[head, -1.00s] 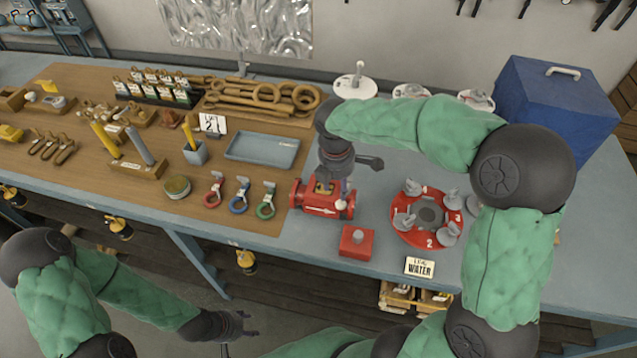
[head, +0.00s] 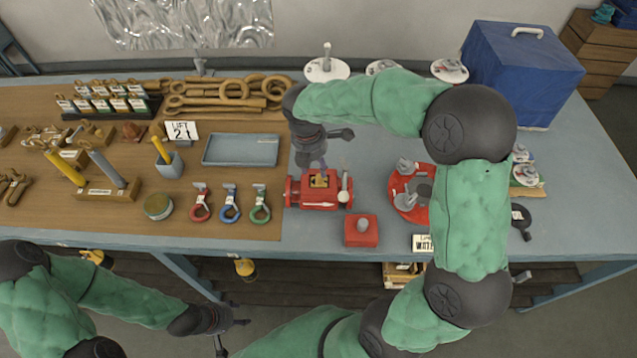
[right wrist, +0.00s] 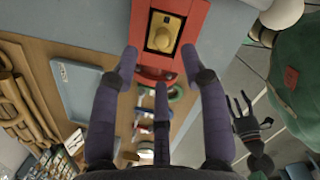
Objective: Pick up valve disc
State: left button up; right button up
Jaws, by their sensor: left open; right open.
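The red valve body (head: 319,190), with a brass-coloured piece in its top opening, stands on the bench. It also shows in the right wrist view (right wrist: 168,38). My right gripper (head: 322,152) is open and empty, close behind and above the valve body; its fingers (right wrist: 160,65) are spread. A red round plate (head: 397,186) to the right carries grey knobbed pieces (head: 405,202), possibly valve discs; my right arm hides part of it. A red block (head: 361,230) with a grey knob stands in front. My left gripper (head: 232,332) is open and empty, low before the bench.
A blue-grey tray (head: 241,150) and red, blue and green hooks (head: 230,205) lie left of the valve body. White round stands (head: 327,70) are at the back. A blue box (head: 522,75) fills the back right.

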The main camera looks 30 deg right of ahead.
aim_at(319, 176)
jog(key=shift+d+f, duration=0.2)
jog(key=shift+f, duration=0.7)
jog(key=shift+d+f, duration=0.15)
jog(key=shift+f, duration=0.7)
jog(key=shift+d+f, duration=0.2)
jog(key=shift+f, duration=0.7)
jog(key=shift+s, duration=0.1)
jog(key=shift+c, duration=0.2)
grip_shut()
